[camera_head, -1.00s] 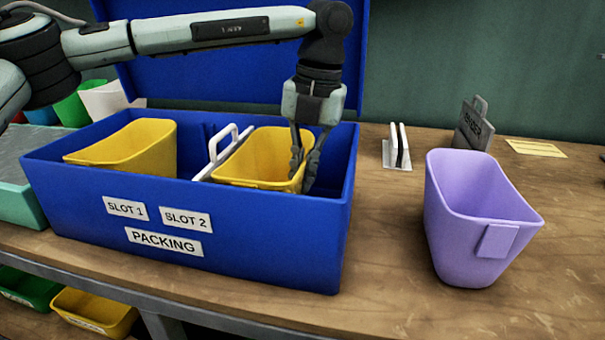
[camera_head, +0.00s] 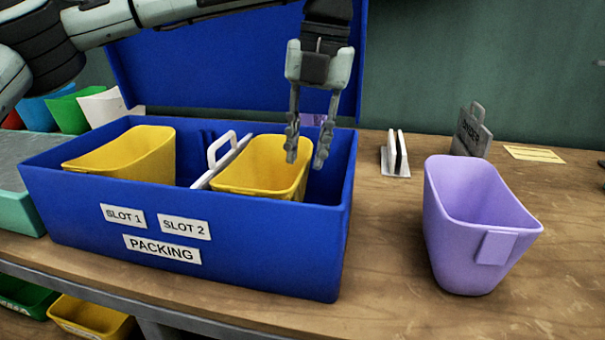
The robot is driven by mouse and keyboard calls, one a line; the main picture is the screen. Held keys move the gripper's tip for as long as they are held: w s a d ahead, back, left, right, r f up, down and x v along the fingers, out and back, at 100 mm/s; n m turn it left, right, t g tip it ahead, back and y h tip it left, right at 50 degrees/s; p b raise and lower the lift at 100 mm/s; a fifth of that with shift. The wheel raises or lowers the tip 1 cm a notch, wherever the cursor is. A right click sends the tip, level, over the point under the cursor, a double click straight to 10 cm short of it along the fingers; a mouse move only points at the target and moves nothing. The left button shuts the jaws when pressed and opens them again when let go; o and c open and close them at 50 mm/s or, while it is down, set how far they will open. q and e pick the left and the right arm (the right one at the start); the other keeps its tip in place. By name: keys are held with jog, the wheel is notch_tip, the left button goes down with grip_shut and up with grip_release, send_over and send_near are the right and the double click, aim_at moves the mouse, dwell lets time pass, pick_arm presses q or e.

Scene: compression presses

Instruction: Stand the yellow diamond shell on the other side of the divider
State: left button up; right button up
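Two yellow shells stand in the blue packing box (camera_head: 100,215). One yellow shell (camera_head: 140,157) is in the left part, behind the SLOT 1 label. The other yellow shell (camera_head: 262,168) is in the right part, behind the SLOT 2 label. I cannot tell a diamond mark on either. The white divider (camera_head: 221,157) with a loop handle stands between them. My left gripper (camera_head: 306,158) points down over the right shell's right rim, its fingers apart with nothing held between them. My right gripper is not in view.
A purple shell (camera_head: 478,225) stands on the wooden table (camera_head: 385,270) right of the box. Behind it are a white holder (camera_head: 396,155), a grey handled plate (camera_head: 470,132) and a yellow card (camera_head: 535,154). The box's raised lid (camera_head: 220,70) stands behind.

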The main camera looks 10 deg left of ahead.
pick_arm(q)
jog(key=r, duration=0.5)
jog(key=shift+d+r, duration=0.35)
jog(key=shift+f, duration=0.1)
